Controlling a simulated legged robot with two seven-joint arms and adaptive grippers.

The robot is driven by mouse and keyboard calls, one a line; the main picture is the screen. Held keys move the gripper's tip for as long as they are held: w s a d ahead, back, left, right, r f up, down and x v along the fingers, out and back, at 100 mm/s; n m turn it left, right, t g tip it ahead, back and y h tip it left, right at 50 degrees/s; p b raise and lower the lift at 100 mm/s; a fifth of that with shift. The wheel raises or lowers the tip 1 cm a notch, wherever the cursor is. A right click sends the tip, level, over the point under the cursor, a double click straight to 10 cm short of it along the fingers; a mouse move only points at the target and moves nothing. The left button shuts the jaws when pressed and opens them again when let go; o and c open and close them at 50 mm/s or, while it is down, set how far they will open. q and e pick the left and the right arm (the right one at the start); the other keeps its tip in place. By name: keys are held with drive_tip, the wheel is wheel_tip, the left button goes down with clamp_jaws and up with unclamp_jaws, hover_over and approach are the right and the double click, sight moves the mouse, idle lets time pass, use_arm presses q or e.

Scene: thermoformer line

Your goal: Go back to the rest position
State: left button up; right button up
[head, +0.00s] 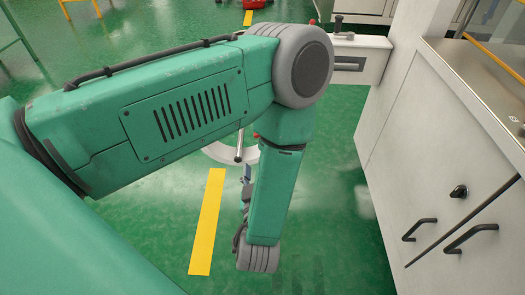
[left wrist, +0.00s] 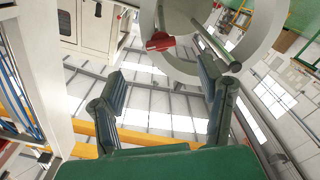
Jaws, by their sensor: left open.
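My left arm comes in from the left in the head view, bends at its elbow and hangs down. My left gripper (left wrist: 161,76) shows in the left wrist view with its two dark fingers wide apart and nothing between them. In the head view it is mostly hidden behind my forearm. A pale ring (left wrist: 270,35) with a red knob (left wrist: 160,42) and a metal bar (left wrist: 214,45) lies beyond the fingertips. The ring (head: 216,153) also shows partly behind my forearm in the head view. I cannot tell whether a finger touches the bar. My right gripper is out of view.
A white cabinet (head: 440,190) with black handles stands close on the right. A pale machine part (head: 362,60) with a drawer-like front is beyond the elbow. A green metal frame (head: 18,35) is far left.

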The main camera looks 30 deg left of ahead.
use_arm(q)
drive_tip(key=shift+v, duration=0.75)
drive_tip(key=shift+f, duration=0.1)
drive_tip(key=s+a+f+m+g+h, duration=0.2)
drive_tip(key=s+f+m+g+h, duration=0.15)
drive_tip(key=f, duration=0.25)
drive_tip(key=s+a+f+m+g+h, duration=0.1)
drive_tip(key=s+f+m+g+h, duration=0.15)
drive_tip(key=f+m+g, duration=0.2)
drive_tip(key=s+f+m+g+h, duration=0.2)
drive_tip(key=s+m+g, duration=0.3)
drive_tip(key=s, duration=0.8)
drive_tip(key=shift+s+a+g+h, duration=0.2)
drive_tip(key=shift+s+g+h, duration=0.15)
drive_tip(key=shift+g+h, duration=0.4)
